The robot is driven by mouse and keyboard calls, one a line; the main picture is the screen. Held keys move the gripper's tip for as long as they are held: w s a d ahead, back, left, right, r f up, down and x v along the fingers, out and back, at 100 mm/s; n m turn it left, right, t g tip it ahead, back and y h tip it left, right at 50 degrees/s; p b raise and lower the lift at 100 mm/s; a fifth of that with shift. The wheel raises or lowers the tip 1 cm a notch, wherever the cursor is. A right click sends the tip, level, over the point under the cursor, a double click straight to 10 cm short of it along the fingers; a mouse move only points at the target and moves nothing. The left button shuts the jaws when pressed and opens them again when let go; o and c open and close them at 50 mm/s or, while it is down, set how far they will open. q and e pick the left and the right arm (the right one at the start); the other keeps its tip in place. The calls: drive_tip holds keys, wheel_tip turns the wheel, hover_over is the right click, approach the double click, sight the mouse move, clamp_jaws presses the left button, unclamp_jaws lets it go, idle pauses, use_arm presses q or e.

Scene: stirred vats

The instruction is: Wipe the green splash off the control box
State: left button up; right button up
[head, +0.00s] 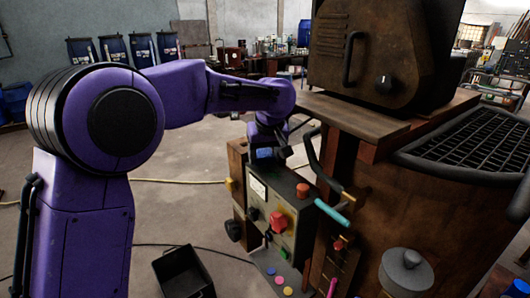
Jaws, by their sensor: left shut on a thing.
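The control box (288,192) stands in the middle of the view, a grey-green box with a red knob (278,221) and a white label on its front. My left gripper (268,145) is above the box's far left end, at the end of my purple arm. It is shut on a small blue thing (264,153), maybe a cloth or sponge; whether this touches the box I cannot tell. I cannot make out a clear green splash on the faces I see. My right gripper is not in view.
A rusty brown vat housing (385,50) and a dark grate (470,145) stand close on the right. A cyan-ended lever (332,213) sticks out beside the box. A black bin (183,272) is on the floor, front left. Blue drums (113,48) stand far back.

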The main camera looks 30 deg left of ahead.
use_arm(q)
drive_tip(key=shift+f+b, duration=0.3)
drive_tip(key=shift+f, duration=0.7)
idle(0.3)
